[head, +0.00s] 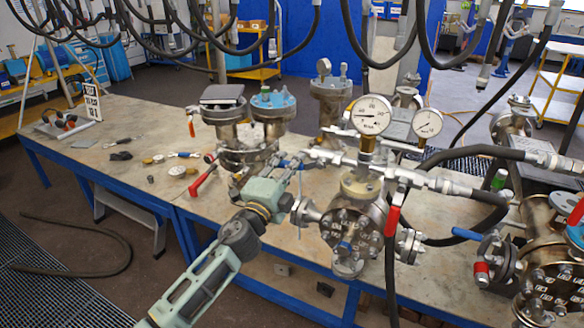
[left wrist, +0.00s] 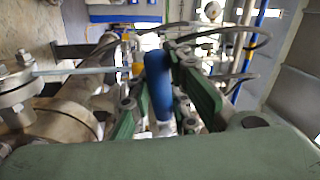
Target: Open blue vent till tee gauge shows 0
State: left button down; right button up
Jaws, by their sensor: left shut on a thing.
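My left gripper (head: 287,172) reaches in from the lower left to the fittings left of the middle flanged vessel (head: 358,190). It is shut on the blue vent handle (head: 291,163). In the left wrist view the blue handle (left wrist: 158,88) stands between the green fingers (left wrist: 165,110). Much of the vent valve is hidden behind the gripper. A large round gauge (head: 371,114) stands above the middle vessel, with a smaller gauge (head: 427,123) to its right. Both dials are too small to read surely, and I cannot tell which is the tee gauge. My right gripper is not in view.
A red lever (head: 203,179) is left of my gripper; another red lever (head: 392,220) hangs beside the middle vessel. Black hoses (head: 450,155) cross on the right and hang overhead. Loose fittings (head: 177,170) lie on the bench (head: 130,135), whose left part has free room.

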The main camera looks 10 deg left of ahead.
pick_arm(q)
jog(key=shift+r+m+h+p, duration=0.3)
jog(key=shift+m+p, duration=0.05)
jog(key=shift+m, duration=0.85)
jog(key=c, duration=1.9)
grip_release()
jog(key=shift+s, duration=0.1)
jog(key=shift+o, duration=1.4)
jog(key=shift+r, duration=0.3)
jog(key=v, duration=1.2)
